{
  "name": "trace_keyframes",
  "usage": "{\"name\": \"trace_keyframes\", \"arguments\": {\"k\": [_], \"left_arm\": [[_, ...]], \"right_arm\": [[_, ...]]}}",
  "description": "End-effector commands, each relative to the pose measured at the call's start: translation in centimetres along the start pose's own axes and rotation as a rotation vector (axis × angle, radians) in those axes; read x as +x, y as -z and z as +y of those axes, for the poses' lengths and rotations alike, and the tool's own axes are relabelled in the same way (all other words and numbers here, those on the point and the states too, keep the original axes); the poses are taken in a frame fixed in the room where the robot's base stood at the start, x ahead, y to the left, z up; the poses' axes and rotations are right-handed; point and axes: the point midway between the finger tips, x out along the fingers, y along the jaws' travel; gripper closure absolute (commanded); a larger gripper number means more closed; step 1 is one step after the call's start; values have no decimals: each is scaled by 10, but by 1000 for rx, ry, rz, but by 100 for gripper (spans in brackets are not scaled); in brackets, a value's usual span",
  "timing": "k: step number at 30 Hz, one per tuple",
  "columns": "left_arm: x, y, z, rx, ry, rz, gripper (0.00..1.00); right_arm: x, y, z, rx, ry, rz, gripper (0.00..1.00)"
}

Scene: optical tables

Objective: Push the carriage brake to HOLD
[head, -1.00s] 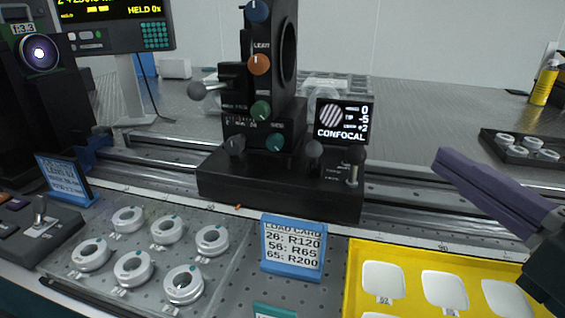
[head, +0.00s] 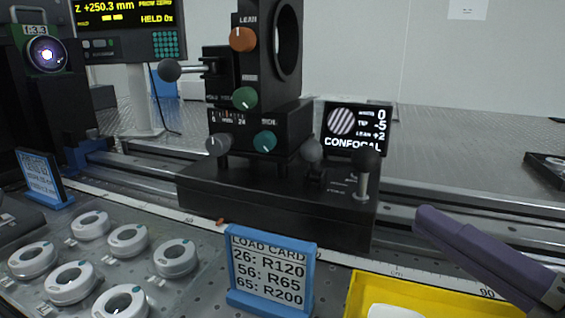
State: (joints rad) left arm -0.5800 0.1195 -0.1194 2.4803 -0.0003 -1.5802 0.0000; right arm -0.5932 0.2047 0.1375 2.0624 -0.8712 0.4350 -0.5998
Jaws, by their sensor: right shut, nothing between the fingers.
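The black carriage (head: 270,208) sits across the rails and carries an upright black mount (head: 268,50) with coloured knobs. At its right end a lever with a dark ball and silver stem (head: 363,183) stands upright. A grey ball-topped lever (head: 312,152) stands left of it. The small lettering beside them is unreadable, so I cannot tell which is the brake or its setting. My right gripper (head: 424,217), with purple fingers, is shut and empty, right of the carriage and apart from it. My left gripper is out of view.
A small CONFOCAL screen (head: 355,128) stands behind the levers. A blue-framed load card (head: 270,270) stands in front of the carriage, beside a yellow tray (head: 420,292). Several white rings (head: 128,240) lie at front left. A display (head: 128,30) reads HELD 0x.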

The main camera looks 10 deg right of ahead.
Motion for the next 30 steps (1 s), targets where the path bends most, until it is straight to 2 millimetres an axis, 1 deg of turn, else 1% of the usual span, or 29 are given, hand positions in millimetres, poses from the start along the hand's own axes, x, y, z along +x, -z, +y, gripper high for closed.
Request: {"name": "trace_keyframes", "arguments": {"k": [3, 12, 18, 21, 24, 30], "left_arm": [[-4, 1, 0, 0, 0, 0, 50], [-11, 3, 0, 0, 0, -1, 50], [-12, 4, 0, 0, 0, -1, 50], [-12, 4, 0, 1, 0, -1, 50], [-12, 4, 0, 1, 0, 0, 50], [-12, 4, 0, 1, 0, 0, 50]], "right_arm": [[20, 0, 3, -4, -5, 2, 100], [85, -1, 3, -3, -4, 1, 100], [116, 0, 1, -1, -2, 0, 100], [124, 0, 1, -1, -1, -1, 100], [129, 0, 0, -1, 0, 0, 100], [130, 0, 0, -1, 0, 0, 100]]}}
